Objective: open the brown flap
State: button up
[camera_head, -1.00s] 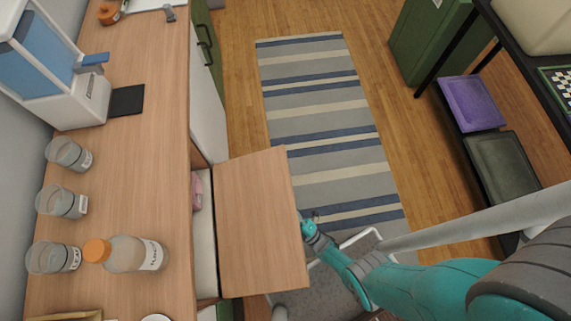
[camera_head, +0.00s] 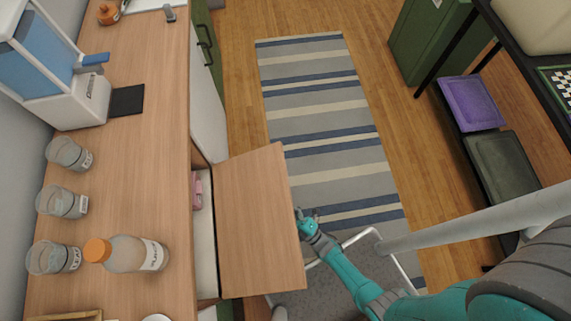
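The brown flap (camera_head: 258,225) is a light wood panel on the front of the counter unit. It stands out from the unit, swung away from the opening, and a pink thing (camera_head: 197,190) shows in the pale space behind it. My gripper (camera_head: 301,216) is small and teal, at the flap's right edge. It looks very near or touching that edge. Its fingers are partly hidden and too small to tell whether they are open or shut.
The wooden counter (camera_head: 140,190) on the left holds glass jars (camera_head: 62,202), an orange-capped bottle (camera_head: 137,254) and a blue-and-white dispenser (camera_head: 50,65). A striped rug (camera_head: 320,110) lies on clear floor. A black rack (camera_head: 425,75) with a purple bin (camera_head: 470,103) stands right.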

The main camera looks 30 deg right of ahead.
aim_at(287, 207)
jog(key=shift+o, duration=0.2)
notch_tip(287, 207, up, 5)
jog(key=shift+d+f, duration=0.15)
jog(key=shift+f, duration=0.05)
jog(key=o, duration=0.4)
jog(key=shift+r, duration=0.85)
jog(key=shift+o, duration=0.2)
jog(key=shift+s+f, duration=0.15)
jog(key=shift+c, duration=0.5)
jog(key=shift+s+f, duration=1)
jog(key=shift+s, duration=0.15)
jog(key=c, duration=0.4)
jog(key=s+f, duration=0.6)
jog(key=s, duration=0.1)
jog(key=shift+d, duration=0.15)
